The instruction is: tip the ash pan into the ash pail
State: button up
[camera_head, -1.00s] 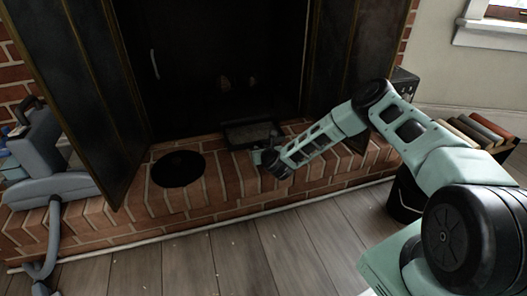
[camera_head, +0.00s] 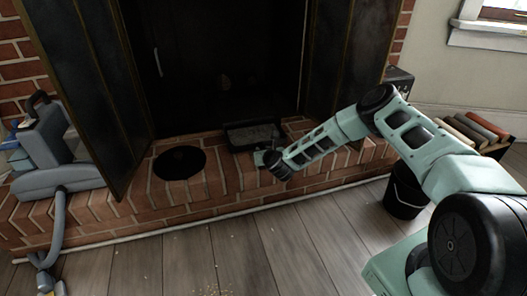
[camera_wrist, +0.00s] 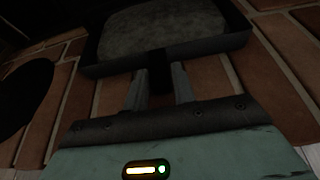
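The ash pan (camera_head: 238,144) is a dark shallow tray holding grey ash, at the mouth of the fireplace on the brick hearth. It fills the top of the wrist view (camera_wrist: 104,68), with its short dark handle pointing toward me. My gripper (camera_wrist: 160,75) has one finger on each side of this handle, and the fingertips appear to touch it. In the head view my gripper (camera_head: 266,158) is at the pan's near side, small and dark. The black pail (camera_head: 405,197) stands on the floor to the right, partly behind my arm. Its inside is not clearly visible.
A flat black disc (camera_head: 180,163) lies on the hearth left of the pan. Dark fireplace doors (camera_head: 88,85) stand open on both sides. A grey vacuum-like machine (camera_head: 50,160) with a hose is at left. Books (camera_head: 470,130) are at right. The wooden floor in front is mostly clear.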

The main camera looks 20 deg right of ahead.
jog(key=o, duration=0.3)
jog(key=p+v, duration=0.7)
jog(key=v, duration=1)
jog(key=shift+s+r, duration=0.1)
jog(key=shift+s, duration=0.1)
